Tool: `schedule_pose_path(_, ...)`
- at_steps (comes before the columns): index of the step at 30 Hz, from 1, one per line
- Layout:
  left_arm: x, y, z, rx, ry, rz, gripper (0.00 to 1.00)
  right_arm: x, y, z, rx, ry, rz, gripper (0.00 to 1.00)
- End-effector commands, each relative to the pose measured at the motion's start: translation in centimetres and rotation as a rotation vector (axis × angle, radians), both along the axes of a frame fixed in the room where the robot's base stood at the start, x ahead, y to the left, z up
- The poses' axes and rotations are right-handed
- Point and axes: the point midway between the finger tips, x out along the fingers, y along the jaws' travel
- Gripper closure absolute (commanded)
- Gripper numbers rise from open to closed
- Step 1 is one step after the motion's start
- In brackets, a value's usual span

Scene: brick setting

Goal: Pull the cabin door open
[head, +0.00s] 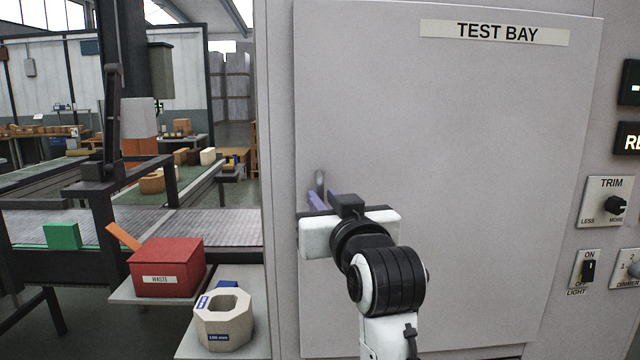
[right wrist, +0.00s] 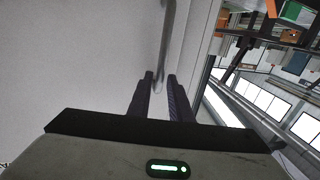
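The cabin door (head: 450,180) is a large, flat, light grey panel with a "TEST BAY" label (head: 495,32) near its top. It looks shut in its frame. Its handle (head: 319,184) is a small grey upright bar near the left edge, partly hidden by my gripper. My right gripper (head: 320,200) is at the handle's lower part. In the right wrist view its two dark fingers (right wrist: 161,95) are apart, with the lower end of the handle (right wrist: 166,45) showing in line with the gap. I cannot tell whether they touch it. My left gripper is out of view.
Right of the door are a trim knob (head: 616,205) and a light switch (head: 588,270). At the left, a red waste box (head: 167,267) and a pale octagonal block (head: 224,333) stand on shelves close to the door's left side. A conveyor (head: 130,228) lies behind them.

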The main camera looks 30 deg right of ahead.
Motion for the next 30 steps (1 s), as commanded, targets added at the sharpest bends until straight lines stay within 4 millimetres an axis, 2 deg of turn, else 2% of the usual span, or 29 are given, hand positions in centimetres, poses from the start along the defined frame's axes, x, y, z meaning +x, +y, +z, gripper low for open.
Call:
schedule_pose_path(3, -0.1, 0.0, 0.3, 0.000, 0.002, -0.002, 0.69, 1.7, -0.7, 0.1, -0.001, 0.001, 0.000, 0.81)
schedule_pose_path(9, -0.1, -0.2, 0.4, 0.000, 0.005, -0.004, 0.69, 3.1, -1.2, 0.0, 0.000, -0.001, 0.000, 0.81)
schedule_pose_path(17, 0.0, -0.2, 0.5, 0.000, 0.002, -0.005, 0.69, 3.2, -1.2, 0.0, 0.001, -0.001, 0.000, 0.81)
schedule_pose_path(18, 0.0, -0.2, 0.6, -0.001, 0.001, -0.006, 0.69, 3.2, -1.2, 0.0, 0.001, -0.001, 0.000, 0.83)
schedule_pose_path(21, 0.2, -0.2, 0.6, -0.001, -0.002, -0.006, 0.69, 3.2, -1.2, 0.0, 0.001, -0.001, 0.000, 1.00)
schedule_pose_path(30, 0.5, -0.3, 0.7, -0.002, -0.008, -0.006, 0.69, 3.1, -1.2, 0.0, 0.000, -0.001, 0.000, 1.00)
